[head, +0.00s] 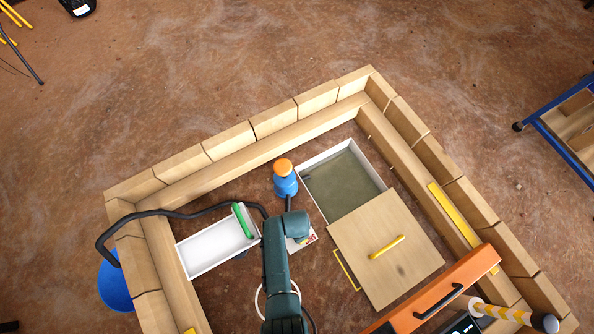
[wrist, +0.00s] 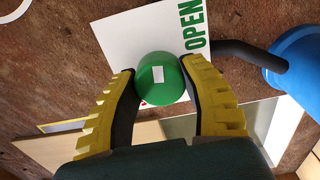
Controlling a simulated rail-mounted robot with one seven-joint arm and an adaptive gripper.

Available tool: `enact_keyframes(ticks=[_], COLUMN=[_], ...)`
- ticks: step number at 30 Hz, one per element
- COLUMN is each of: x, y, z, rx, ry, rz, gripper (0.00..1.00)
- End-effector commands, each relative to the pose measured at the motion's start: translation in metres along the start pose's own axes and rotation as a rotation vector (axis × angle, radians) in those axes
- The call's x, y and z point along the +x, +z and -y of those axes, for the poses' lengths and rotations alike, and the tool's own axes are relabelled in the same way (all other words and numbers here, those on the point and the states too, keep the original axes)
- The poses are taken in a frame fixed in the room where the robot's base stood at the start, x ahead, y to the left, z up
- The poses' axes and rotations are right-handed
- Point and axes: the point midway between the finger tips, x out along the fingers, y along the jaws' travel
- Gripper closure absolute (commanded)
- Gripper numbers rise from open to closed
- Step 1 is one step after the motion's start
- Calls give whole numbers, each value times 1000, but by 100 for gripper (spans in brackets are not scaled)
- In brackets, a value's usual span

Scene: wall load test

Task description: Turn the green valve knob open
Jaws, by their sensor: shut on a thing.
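The green valve knob (wrist: 160,78) is round, with a white rectangular mark on its face, in the wrist view. My gripper (wrist: 160,66) is shut on it, one yellow-and-black finger on each side. A white card (wrist: 135,35) lies behind the knob, with the green word OPEN (wrist: 192,22) at its right; red marks beside the knob are mostly hidden. In the head view my gripper (head: 296,228) is above the card (head: 303,243), and my arm hides the knob.
A dark hose (head: 170,212) runs leftward past a white tray (head: 190,264) holding a green bar (head: 243,220). A wooden lid (head: 380,225) partly covers a box at right. Wooden beams (head: 235,150) surround the area.

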Motion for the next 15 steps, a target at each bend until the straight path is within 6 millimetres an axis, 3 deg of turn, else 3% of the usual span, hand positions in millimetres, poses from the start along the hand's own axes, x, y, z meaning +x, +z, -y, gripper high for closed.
enact_keyframes(ticks=[15], x=[3], y=[2], z=[-3], rx=[270], ry=[6], rz=[3], gripper=[92])
